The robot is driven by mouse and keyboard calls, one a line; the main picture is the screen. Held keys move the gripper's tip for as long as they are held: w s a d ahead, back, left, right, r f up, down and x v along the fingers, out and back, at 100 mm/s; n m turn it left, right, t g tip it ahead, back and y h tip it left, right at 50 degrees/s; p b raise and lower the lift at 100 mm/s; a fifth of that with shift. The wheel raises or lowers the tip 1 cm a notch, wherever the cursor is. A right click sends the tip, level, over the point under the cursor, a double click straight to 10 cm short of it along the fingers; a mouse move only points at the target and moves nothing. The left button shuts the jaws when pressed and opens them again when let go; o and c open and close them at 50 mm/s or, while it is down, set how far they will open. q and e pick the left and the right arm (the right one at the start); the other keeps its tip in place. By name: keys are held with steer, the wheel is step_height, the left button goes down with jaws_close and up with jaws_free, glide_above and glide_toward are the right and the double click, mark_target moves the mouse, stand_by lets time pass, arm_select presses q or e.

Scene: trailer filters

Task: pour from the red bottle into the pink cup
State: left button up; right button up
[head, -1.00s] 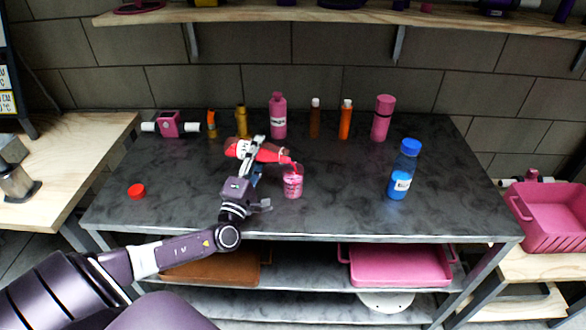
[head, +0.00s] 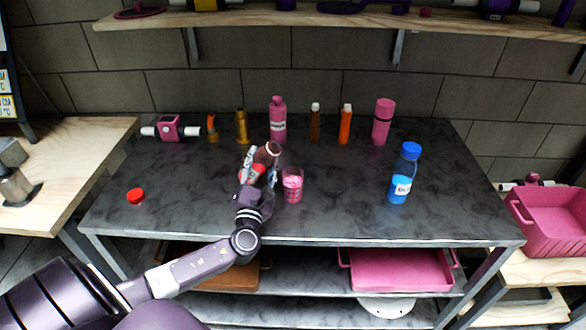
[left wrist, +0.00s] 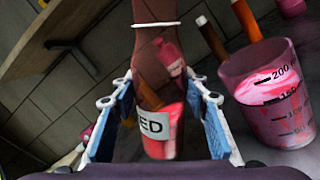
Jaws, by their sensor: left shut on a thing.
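My left gripper (head: 260,170) is shut on the red bottle (head: 267,152), above the grey table just left of the pink cup (head: 292,186). In the left wrist view the bottle (left wrist: 158,75) sits between the blue pads of the gripper (left wrist: 153,105). Its lower part holds red liquid behind a white label; its upper part looks clear brownish. It is near upright, leaning a little. The cup (left wrist: 275,95) is clear, with graduation marks and swirled pink-red liquid inside, and stands upright apart from the bottle. No stream shows between them. My right gripper is not in view.
A red cap (head: 136,196) lies at the table's left. A blue bottle (head: 402,178) stands at the right. A pink bottle (head: 278,120), a pink flask (head: 383,122) and several small bottles line the back. The front right of the table (head: 340,222) is clear.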

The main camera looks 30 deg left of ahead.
arm_select(q)
steer(key=n, duration=0.1)
steer(key=a+r+n+g+p, duration=0.1)
steer(key=n, duration=0.1)
steer(key=shift+s, duration=0.15)
steer(key=shift+a+f+n+p, duration=0.15)
steer(key=shift+n+p, duration=0.4)
steer(key=shift+n, duration=0.65)
steer(key=shift+a+f+n+g, duration=0.1)
steer(key=shift+f+n+g, duration=0.25)
steer(key=shift+n, duration=0.45)
step_height(320, 180, up, 5)
steer(key=p, duration=0.5)
steer(key=shift+r+p, duration=0.15)
steer(key=shift+p, duration=0.15)
steer(key=shift+f, duration=0.25)
